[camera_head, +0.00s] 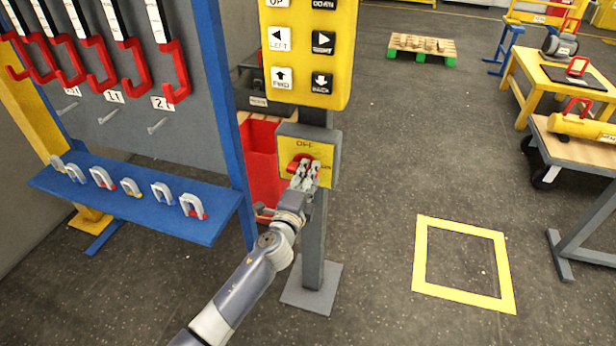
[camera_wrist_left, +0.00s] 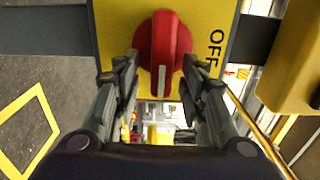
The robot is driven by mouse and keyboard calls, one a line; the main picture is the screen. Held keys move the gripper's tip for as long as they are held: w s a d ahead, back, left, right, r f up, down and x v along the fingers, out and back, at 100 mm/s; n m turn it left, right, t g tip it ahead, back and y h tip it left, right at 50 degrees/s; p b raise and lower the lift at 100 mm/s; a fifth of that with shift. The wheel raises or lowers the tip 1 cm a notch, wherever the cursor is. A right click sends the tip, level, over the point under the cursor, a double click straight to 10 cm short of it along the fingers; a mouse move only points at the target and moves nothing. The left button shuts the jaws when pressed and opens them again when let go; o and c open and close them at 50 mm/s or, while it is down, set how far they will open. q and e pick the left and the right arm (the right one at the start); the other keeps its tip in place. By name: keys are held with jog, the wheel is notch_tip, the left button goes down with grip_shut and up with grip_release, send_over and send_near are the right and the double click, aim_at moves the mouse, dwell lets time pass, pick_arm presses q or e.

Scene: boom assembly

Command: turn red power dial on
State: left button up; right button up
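The red power dial (camera_head: 300,163) is on the yellow face of a control box (camera_head: 291,150), on a grey post. In the left wrist view the dial (camera_wrist_left: 164,45) has a white mark pointing down in the picture, about a quarter turn from the OFF lettering (camera_wrist_left: 215,47) at its right. In the head view OFF is above the dial, and small lettering shows at its right. My left gripper (camera_head: 304,174) is at the dial, its open fingers (camera_wrist_left: 160,75) on either side. Whether they touch it is unclear. My right gripper is not in view.
A yellow button panel (camera_head: 306,10) hangs above the box. A blue shelf (camera_head: 140,204) with several shackles and a tool board with red hooks (camera_head: 90,65) stand at left. A red bin (camera_head: 262,160) is behind the post. Floor right of the post is free around a yellow square (camera_head: 465,222).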

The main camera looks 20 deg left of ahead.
pick_arm(q)
jog(key=s, duration=1.2)
jog(key=shift+a, duration=0.2)
